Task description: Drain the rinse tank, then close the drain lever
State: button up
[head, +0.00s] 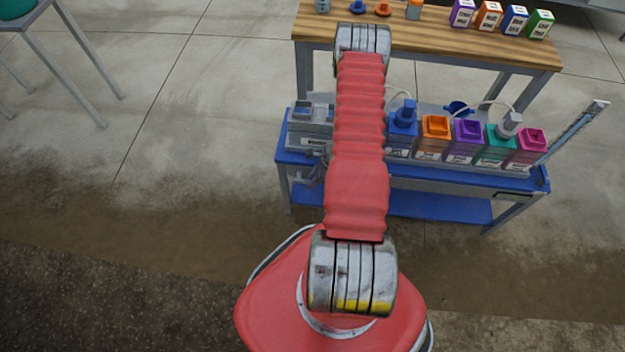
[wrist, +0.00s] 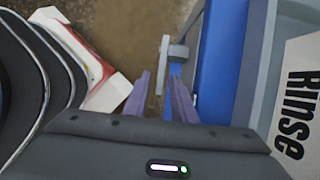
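The rinse tank (wrist: 297,110) shows at the right of the wrist view as a grey wall with a white label reading "Rinse". A grey lever (wrist: 163,62), likely the drain lever, stands near the middle, with a short grey hub beside it at the blue frame. My gripper (wrist: 160,85) has two purple fingers spread apart, and the lever appears between or just beyond their tips. I cannot tell whether they touch it. The head view does not clearly show my gripper; my red arm covers part of the skid. The water level is not visible.
The blue skid bench (head: 430,178) carries several coloured containers, including an orange one (head: 434,135) and a pink one (head: 528,148). A wooden table (head: 440,45) with bottles and boxes stands behind. My own base shows in the wrist view.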

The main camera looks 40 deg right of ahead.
grip_shut()
dwell(1.1)
jog(key=shift+a, duration=0.15)
